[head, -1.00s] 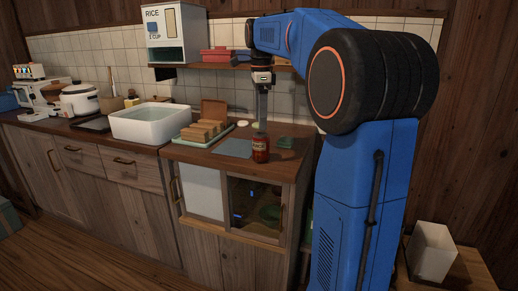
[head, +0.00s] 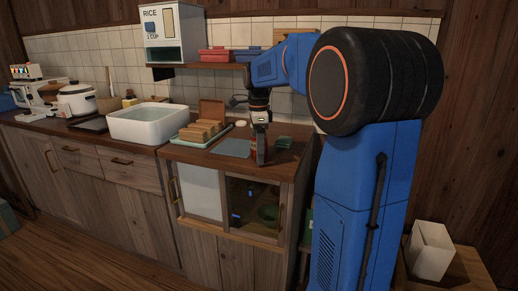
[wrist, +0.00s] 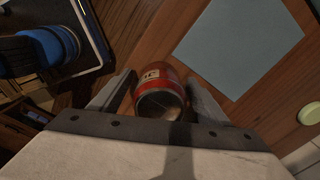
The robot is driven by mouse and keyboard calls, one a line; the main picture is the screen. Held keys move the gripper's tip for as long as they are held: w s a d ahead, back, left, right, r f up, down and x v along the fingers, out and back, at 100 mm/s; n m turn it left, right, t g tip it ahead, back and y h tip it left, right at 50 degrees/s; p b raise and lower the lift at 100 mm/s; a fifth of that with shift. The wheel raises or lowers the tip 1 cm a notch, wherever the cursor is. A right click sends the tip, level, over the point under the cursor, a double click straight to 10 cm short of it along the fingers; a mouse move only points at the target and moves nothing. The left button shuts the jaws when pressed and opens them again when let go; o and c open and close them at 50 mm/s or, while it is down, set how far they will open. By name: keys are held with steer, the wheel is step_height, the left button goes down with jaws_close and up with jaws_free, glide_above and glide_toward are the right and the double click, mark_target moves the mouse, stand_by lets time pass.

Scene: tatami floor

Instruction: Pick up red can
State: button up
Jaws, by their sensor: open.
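The red can (wrist: 160,75) stands on the wooden counter, seen from above in the wrist view with its round metal top showing. My gripper (wrist: 160,88) is open, with one finger on each side of the can. A small gap seems to show at each side, and contact cannot be made out clearly. In the head view my gripper (head: 261,160) reaches down to the counter's front part and hides most of the can. Only a sliver of the can (head: 253,143) shows beside the fingers.
A grey-blue mat (head: 232,148) lies just left of the gripper. A tray of bread-like blocks (head: 202,132) and a white basin (head: 152,122) are further left. A shelf (head: 222,66) hangs behind the arm. The counter's front edge is close to the can.

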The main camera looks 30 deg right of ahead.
steer(key=shift+f, duration=0.25)
steer(key=shift+c, duration=0.7)
steer(key=c, duration=1)
